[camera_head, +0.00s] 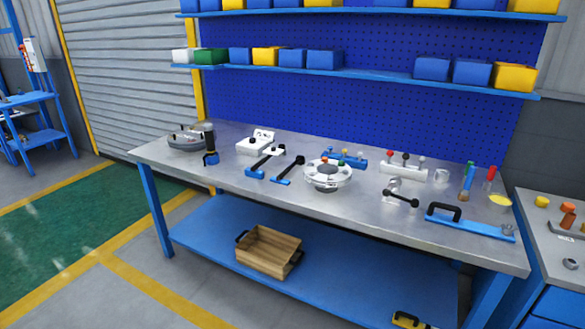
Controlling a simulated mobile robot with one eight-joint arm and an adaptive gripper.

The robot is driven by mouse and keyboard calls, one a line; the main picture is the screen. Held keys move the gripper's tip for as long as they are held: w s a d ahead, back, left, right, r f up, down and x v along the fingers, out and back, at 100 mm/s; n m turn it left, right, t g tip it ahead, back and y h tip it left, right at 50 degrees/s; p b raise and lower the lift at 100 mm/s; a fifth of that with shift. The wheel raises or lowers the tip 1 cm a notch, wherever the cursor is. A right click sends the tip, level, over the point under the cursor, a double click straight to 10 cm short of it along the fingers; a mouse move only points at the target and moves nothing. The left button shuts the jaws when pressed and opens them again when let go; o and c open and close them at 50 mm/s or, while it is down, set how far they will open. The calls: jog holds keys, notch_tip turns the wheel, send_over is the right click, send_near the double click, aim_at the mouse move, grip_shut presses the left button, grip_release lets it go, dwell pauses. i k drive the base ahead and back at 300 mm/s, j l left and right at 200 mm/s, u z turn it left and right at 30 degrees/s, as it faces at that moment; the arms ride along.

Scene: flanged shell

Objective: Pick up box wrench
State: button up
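I cannot clearly pick out the box wrench at this distance. Two long dark-handled tools with blue ends, a left one (260,165) and a right one (289,169), lie side by side near the middle of the steel workbench (240,192). A metal piece with a black bar (401,198) lies farther right, near the front. A silver flanged round part (327,176) stands between them. My gripper is not in view.
A blue bar with a black handle (470,223) lies at the bench's right front. Several small parts stand along the back. A wooden crate (268,250) sits on the blue lower shelf. A second bench (552,238) stands at right. The floor at left is clear.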

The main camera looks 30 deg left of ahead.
aim_at(300, 160)
jog(key=u, duration=1.7)
jog(key=i+j+z, duration=0.2)
jog(key=i+j, duration=0.85)
jog(key=i, duration=0.1)
